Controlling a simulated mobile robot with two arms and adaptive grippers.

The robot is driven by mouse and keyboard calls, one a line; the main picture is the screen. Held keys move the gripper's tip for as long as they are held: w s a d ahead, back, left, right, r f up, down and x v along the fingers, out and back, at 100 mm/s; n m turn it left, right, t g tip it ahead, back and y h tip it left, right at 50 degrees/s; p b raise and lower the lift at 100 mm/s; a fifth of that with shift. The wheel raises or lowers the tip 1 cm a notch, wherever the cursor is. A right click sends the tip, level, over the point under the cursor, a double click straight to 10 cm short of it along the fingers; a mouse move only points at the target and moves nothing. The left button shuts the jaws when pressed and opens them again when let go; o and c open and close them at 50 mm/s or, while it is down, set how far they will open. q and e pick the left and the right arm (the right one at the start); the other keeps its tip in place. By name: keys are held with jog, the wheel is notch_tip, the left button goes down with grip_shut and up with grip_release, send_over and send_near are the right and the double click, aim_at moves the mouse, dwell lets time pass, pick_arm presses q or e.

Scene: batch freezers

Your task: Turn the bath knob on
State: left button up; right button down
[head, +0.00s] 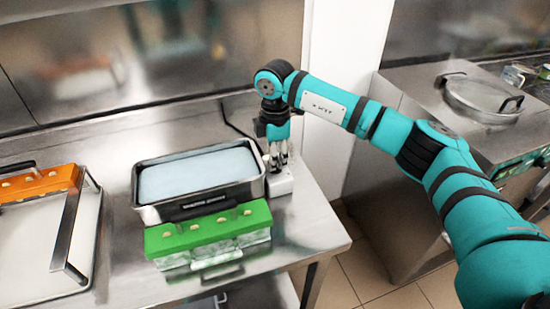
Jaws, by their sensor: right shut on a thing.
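The bath (142,192) is a steel rectangular basin filled with pale blue liquid, standing on the steel counter. A small light-grey control unit (281,186) is at its right side. My right gripper (278,163) points down over this unit, with its fingers shut on the bath knob at the top. The knob itself is mostly hidden by the fingers, so its turn position cannot be told. My left gripper is not in view.
A green-topped mould (210,228) stands in front of the bath. An orange-topped mould (40,184) and a steel tray (88,262) are at the left. A lidded pot (482,97) sits on the right counter. Bare counter (312,225) lies right of the bath.

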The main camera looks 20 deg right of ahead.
jog(key=shift+r, duration=0.1)
dwell(0.4)
jog(key=c, duration=1.6)
grip_release()
notch_tip(320, 180, up, 12)
